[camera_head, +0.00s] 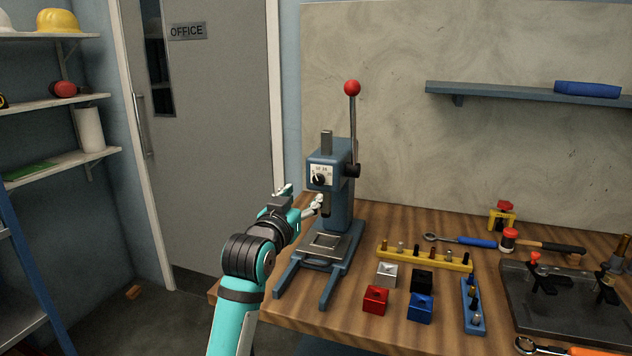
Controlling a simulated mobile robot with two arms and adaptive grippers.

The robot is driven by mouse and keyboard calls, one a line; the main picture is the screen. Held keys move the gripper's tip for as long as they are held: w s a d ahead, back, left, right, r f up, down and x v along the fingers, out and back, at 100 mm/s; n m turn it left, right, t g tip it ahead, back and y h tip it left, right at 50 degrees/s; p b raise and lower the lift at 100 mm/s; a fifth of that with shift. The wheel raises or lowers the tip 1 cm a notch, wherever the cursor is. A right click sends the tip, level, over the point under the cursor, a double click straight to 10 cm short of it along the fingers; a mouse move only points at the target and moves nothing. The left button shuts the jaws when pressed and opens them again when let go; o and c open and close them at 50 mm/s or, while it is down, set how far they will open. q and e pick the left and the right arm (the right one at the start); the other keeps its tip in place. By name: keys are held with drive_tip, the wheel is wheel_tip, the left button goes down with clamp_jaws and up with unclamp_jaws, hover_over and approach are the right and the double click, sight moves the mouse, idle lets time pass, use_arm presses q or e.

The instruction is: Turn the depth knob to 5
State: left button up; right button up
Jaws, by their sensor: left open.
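The depth knob (319,179) is a small black dial on a white numbered plate on the front of the blue press (341,202). The digits are too small to read, so I cannot tell its setting. The press stands upright on the wooden bench, with a red-balled lever on its right side. My left gripper (302,198) is open, in front of the press and just below and left of the knob. I see nothing between its fingers, and it looks apart from the knob. My right gripper is not in view.
On the wooden bench (384,239), a yellow rack (425,257) of bits, several coloured blocks and a blue bit holder (472,306) stand right of the press. A wrench, a hammer and a dark clamp plate (570,312) lie further right.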

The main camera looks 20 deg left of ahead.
sight(318, 181)
use_arm(q)
drive_tip(key=w+p, duration=0.1)
drive_tip(key=w, duration=0.8)
drive_tip(key=shift+w+d, duration=0.15)
drive_tip(key=shift+w, duration=0.05)
drive_tip(key=shift+c, duration=0.3)
clamp_jaws()
drive_tip(key=shift+r+n+p, duration=0.25)
drive_tip(key=shift+n+p, duration=1.55)
drive_tip(key=n+p, duration=0.3)
drive_tip(key=shift+n, duration=0.4)
drive_tip(key=shift+f+n+p, duration=0.15)
drive_tip(key=shift+n+p, duration=0.35)
drive_tip(key=shift+n, duration=0.3)
